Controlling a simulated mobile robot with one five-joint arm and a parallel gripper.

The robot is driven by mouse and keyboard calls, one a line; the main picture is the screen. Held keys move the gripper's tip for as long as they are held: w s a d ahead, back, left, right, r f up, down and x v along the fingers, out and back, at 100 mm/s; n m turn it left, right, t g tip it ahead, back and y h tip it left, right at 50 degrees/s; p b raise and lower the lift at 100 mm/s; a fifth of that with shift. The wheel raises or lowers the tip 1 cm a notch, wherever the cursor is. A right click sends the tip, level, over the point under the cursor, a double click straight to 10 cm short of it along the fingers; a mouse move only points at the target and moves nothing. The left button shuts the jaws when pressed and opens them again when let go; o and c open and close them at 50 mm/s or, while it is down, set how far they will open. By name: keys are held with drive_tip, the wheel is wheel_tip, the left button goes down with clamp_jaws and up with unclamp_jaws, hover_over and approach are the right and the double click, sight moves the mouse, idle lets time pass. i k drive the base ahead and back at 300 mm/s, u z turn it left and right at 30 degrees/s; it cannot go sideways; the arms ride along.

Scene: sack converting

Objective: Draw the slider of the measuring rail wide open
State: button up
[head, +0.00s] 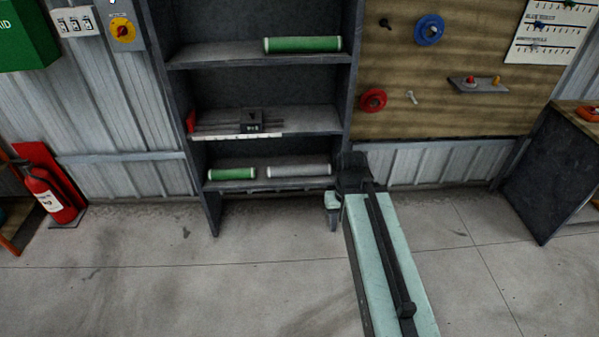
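The measuring rail (215,125) lies on the middle shelf of the dark rack, with thin dark bars running left to right. Its slider (251,121) is a dark block on the bars, toward their right part. A red end piece (190,121) stands at the rail's left end. A white scale strip (238,136) runs along the front edge below it. My gripper (353,166) is at the far end of my pale green arm, by the rack's right upright. It is right of and lower than the slider, apart from it. Its fingers cannot be made out.
A green roll (302,44) lies on the shelf above. A short green roll (232,174) and a grey roll (298,171) lie on the shelf below. A wooden board (440,110) with tools hangs to the right. A fire extinguisher (52,195) stands left. Floor before the rack is clear.

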sight(251, 120)
drive_tip(key=u, duration=0.45)
drive_tip(key=i, duration=0.9)
drive_tip(key=u, duration=1)
drive_tip(key=i, duration=1.1)
drive_tip(key=z, duration=0.1)
